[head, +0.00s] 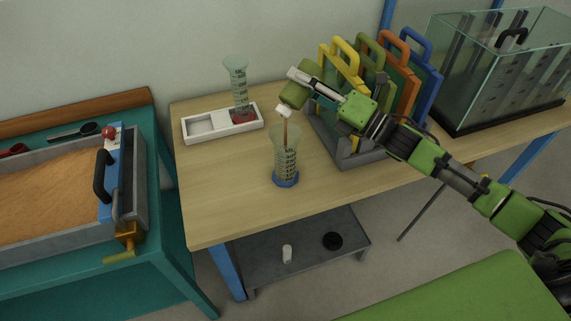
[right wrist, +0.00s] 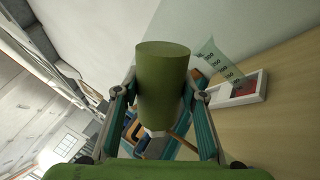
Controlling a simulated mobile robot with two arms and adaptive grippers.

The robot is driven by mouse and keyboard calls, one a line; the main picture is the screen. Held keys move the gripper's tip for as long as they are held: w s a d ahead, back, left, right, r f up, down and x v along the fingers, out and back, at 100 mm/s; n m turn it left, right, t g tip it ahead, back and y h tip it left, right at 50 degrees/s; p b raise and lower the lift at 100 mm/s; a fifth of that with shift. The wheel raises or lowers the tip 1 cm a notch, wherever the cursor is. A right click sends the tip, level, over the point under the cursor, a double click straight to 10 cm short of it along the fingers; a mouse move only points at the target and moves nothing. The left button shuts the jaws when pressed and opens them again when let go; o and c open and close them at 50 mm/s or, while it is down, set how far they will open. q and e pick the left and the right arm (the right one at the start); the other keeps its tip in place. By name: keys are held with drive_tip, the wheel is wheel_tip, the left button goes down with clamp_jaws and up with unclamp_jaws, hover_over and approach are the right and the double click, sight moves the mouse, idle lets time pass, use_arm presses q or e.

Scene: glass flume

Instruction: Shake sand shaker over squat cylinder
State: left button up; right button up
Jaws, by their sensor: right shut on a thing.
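My right gripper (head: 303,87) is shut on the olive-green sand shaker (head: 294,97). It holds the shaker tilted, white cap down, above the blue-based graduated cylinder (head: 286,160). A thin brown stream (head: 286,131) runs from the cap into this cylinder's open top. The cylinder stands upright on the table, apart from the shaker. In the right wrist view the shaker (right wrist: 162,80) sits between both fingers. A narrower red-based cylinder (head: 238,90) stands in a white tray (head: 245,127) further back. My left gripper is out of view.
A grey rack (head: 360,155) of coloured handled frames stands close under my right forearm. A glass tank (head: 500,85) is at the right. The wooden table (head: 225,190) is clear at its front left. A teal bench (head: 150,215) with a sand box stands at the left.

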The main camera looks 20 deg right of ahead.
sight(303, 70)
wheel_tip(303, 70, up, 4)
drive_tip(key=shift+f, duration=0.25)
wheel_tip(303, 70, down, 4)
drive_tip(key=shift+r, duration=0.3)
wheel_tip(303, 70, up, 3)
drive_tip(key=shift+r, duration=0.2)
wheel_tip(303, 70, down, 3)
drive_tip(key=shift+f, duration=0.15)
